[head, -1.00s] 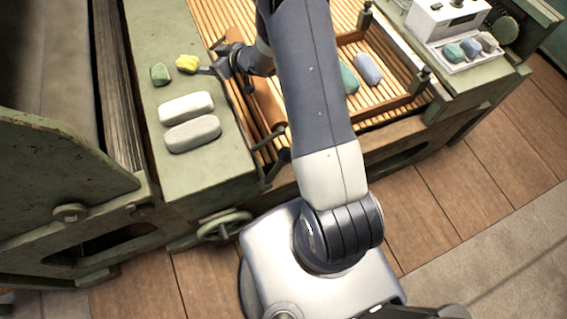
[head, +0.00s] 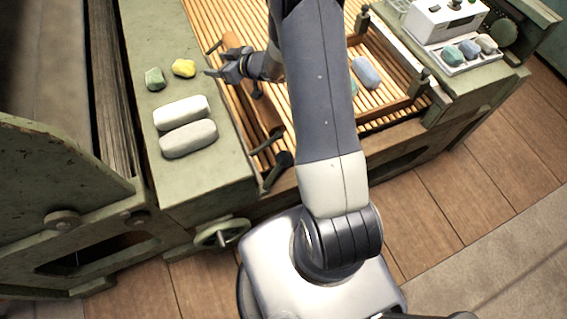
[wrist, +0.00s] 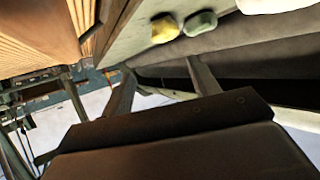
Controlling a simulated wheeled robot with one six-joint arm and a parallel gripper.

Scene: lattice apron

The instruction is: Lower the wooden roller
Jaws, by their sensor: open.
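The wooden roller (head: 265,112) is a brown cylinder lying along the left side of the slatted bed, beside the green side panel. My arm and gripper hide part of it. Dark brackets or levers stand near its front end. My gripper (head: 215,64) is above the roller's far part, its fingers pointing left toward the green panel. In the wrist view my gripper (wrist: 160,85) shows two dark fingers spread apart with nothing between them. A brown wooden surface fills the upper left there; I cannot tell whether it is the roller.
The green panel (head: 190,180) carries two pale rounded blocks (head: 184,124), a yellow lump (head: 183,68) and a green lump (head: 154,78). A framed slatted tray (head: 398,112) holds a blue stone (head: 366,72). A white device (head: 445,22) stands at the right. A handwheel (head: 222,234) sits low at the front.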

